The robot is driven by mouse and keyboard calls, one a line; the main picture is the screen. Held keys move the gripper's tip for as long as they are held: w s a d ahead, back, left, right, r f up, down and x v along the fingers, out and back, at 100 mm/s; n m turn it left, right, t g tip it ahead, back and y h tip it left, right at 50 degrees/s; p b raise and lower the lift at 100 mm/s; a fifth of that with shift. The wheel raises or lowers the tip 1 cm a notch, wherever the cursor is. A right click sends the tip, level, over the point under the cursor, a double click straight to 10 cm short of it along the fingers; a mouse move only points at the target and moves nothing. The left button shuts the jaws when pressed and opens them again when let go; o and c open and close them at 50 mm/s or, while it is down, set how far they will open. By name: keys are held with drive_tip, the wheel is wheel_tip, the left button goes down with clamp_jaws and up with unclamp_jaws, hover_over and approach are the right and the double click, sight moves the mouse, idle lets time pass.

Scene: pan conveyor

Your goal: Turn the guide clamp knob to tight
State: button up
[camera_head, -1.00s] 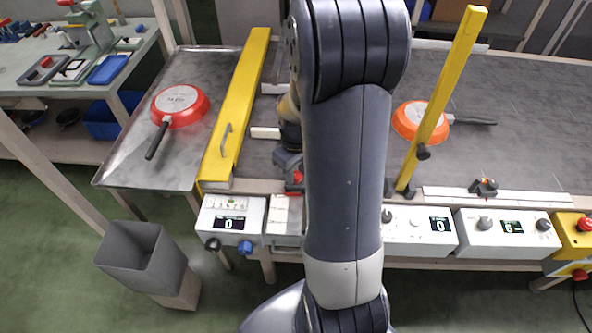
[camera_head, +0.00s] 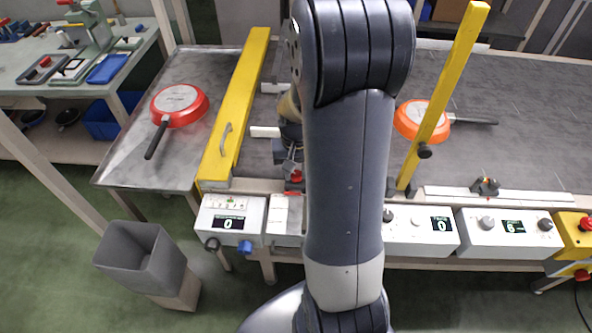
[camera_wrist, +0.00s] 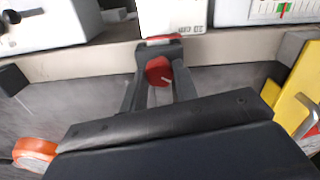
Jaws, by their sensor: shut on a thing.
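A red knob (camera_wrist: 158,71) with a pale pointer mark sits between the two fingers of my gripper (camera_wrist: 160,92) in the wrist view. The fingers are shut on its sides. In the head view my gripper (camera_head: 292,163) is at the front edge of the conveyor, partly behind my arm, and a bit of the red knob (camera_head: 297,175) shows there. The mark points to the lower right in the wrist view. I cannot read any tight or loose marking.
A yellow bar (camera_head: 236,105) stands left of my gripper and a yellow guide (camera_head: 445,95) right of it. A red pan (camera_head: 180,103) lies at the left, an orange pan (camera_head: 409,120) at the right. Control boxes (camera_head: 232,221) line the front edge. A grey bin (camera_head: 138,252) stands below.

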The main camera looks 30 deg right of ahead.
sight(296, 174)
drive_tip(key=m, duration=0.5)
drive_tip(key=shift+m, duration=0.3)
drive_tip(key=shift+m+b, duration=0.35)
drive_tip(key=shift+m, duration=1.95)
drive_tip(key=o, duration=1)
drive_tip(key=shift+c, duration=0.2)
wheel_tip(296, 174, up, 11)
drive_tip(key=shift+f, duration=0.2)
